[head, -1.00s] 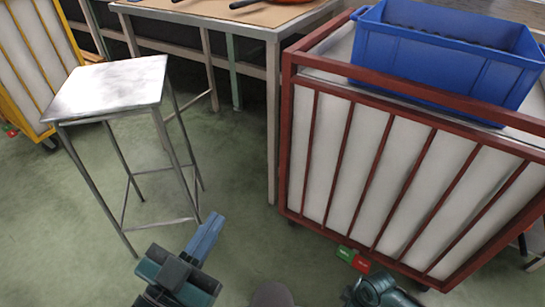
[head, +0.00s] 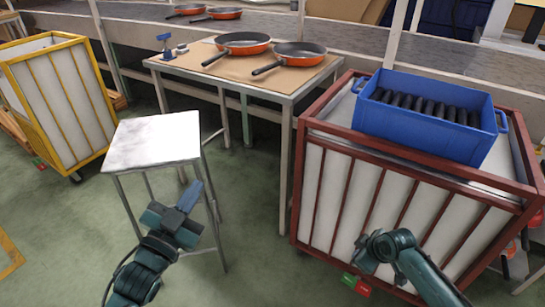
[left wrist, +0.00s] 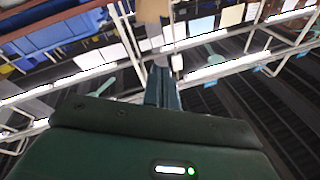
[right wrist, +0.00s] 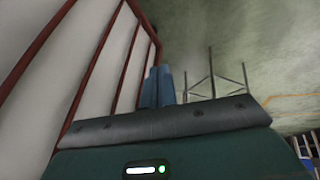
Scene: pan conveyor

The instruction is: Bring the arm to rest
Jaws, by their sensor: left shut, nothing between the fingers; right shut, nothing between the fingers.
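My left gripper (head: 189,197) is shut and empty, in front of the metal stool in the head view. Its closed fingers also show in the left wrist view (left wrist: 162,88), pointing up toward a blurred background of rails and panels. My right arm (head: 400,258) is in front of the red-framed cart in the head view, where its fingers cannot be made out. In the right wrist view my right gripper (right wrist: 158,85) is shut and empty, close beside the cart's barred side.
The stool (head: 152,140) has a bare top. Pans (head: 300,55) lie on the work table (head: 200,70). A blue crate (head: 425,140) of dark handles stands on the red-framed cart (head: 340,190). A yellow-framed cart (head: 60,95) is at the left. Green floor (head: 255,270) lies open between stool and cart.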

